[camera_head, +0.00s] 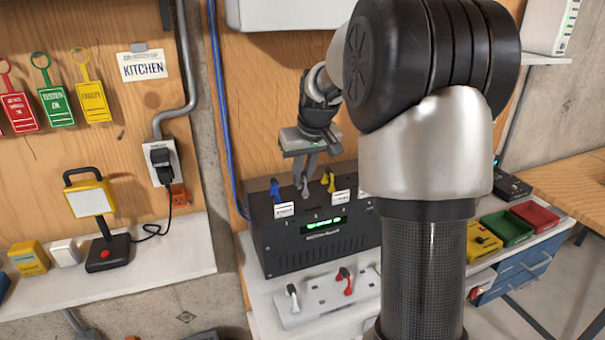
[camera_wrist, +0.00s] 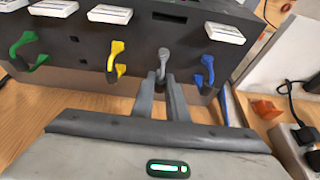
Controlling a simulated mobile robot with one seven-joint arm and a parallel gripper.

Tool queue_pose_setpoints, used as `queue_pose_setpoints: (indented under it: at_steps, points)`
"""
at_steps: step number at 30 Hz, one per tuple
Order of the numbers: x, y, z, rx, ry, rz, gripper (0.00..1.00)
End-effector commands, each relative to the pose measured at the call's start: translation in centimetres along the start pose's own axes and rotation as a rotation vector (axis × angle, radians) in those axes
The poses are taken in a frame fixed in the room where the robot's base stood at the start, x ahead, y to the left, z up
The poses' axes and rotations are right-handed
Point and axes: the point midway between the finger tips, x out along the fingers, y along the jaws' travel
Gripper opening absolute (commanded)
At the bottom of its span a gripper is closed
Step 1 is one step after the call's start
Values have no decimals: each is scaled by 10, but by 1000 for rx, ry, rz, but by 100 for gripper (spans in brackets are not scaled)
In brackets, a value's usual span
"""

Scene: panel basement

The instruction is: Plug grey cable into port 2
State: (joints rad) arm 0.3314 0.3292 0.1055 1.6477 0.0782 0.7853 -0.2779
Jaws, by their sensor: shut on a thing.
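The grey cable (camera_wrist: 163,60) is a small hooked plug held between the fingertips of my gripper (camera_wrist: 162,82) in the wrist view. It also shows in the head view (camera_head: 304,190), below my gripper (camera_head: 303,174), at the top of a black box (camera_head: 315,252). In the wrist view the grey piece is at the box's edge, between a yellow cable (camera_wrist: 116,60) and a blue cable (camera_wrist: 208,72). I cannot tell whether its end is inside a port. The port numbers are too small to read, so port 2 cannot be made out.
A green cable (camera_wrist: 28,48) also hooks at the box's edge. A pale socket block (camera_head: 316,306) with white and red pieces stands before the box. A black-and-yellow lamp (camera_head: 92,203) is on the left shelf. Red and green trays (camera_head: 508,229) are at right.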

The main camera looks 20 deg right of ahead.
Motion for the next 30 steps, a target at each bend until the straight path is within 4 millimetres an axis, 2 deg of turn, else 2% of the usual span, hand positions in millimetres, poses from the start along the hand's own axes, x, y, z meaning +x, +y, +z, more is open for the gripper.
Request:
queue_pose_setpoints:
  at_steps: [23, 24, 27, 30]
  points:
    - [4, 0, 2, 0, 0, 0, 0]
    - [4, 0, 2, 0, 0, 0, 20]
    - [4, 0, 1, 0, 0, 0, 35]
    - [4, 0, 1, 0, 0, 0, 35]
